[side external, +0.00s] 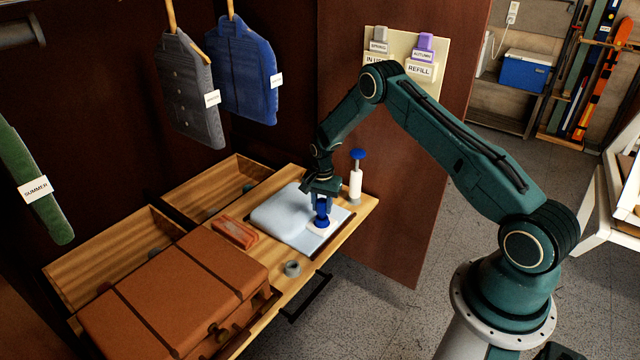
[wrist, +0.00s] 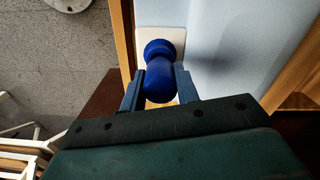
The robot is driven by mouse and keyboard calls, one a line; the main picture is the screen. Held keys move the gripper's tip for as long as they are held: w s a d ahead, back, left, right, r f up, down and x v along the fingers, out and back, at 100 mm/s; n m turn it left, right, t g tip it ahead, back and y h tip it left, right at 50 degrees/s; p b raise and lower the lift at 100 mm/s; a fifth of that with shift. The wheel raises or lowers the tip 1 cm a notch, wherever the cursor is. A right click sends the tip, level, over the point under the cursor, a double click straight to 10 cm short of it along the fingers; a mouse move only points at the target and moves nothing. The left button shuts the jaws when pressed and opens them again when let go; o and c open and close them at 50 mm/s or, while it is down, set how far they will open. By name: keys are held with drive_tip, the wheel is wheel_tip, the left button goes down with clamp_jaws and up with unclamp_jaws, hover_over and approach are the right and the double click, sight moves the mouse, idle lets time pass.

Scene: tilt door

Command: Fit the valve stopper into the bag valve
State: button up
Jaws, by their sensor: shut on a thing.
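A light blue bag (side external: 278,218) lies flat on a dark mat on the wooden bench, with a pale square patch (side external: 318,230) at its front right corner, where the valve seems to be. My gripper (side external: 322,198) points down over this corner, shut on a blue valve stopper (side external: 322,212). In the wrist view the stopper (wrist: 158,78) sits between the two fingers, over the pale patch (wrist: 179,46). The stopper's lower end is at or just above the patch. I cannot tell whether it is in the valve, as the opening is hidden.
A white pump with a blue top (side external: 355,180) stands behind the bag at right. A grey ring (side external: 291,268) and a reddish-brown block (side external: 235,232) lie on the bench. A brown suitcase (side external: 170,300) fills the front left. Garments hang behind.

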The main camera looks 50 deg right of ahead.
sight(322, 200)
drive_tip(key=shift+f, duration=1.05)
drive_tip(key=o, duration=1)
drive_tip(key=shift+o, duration=0.2)
wheel_tip(322, 200, up, 14)
drive_tip(key=shift+f, duration=0.1)
idle(0.5)
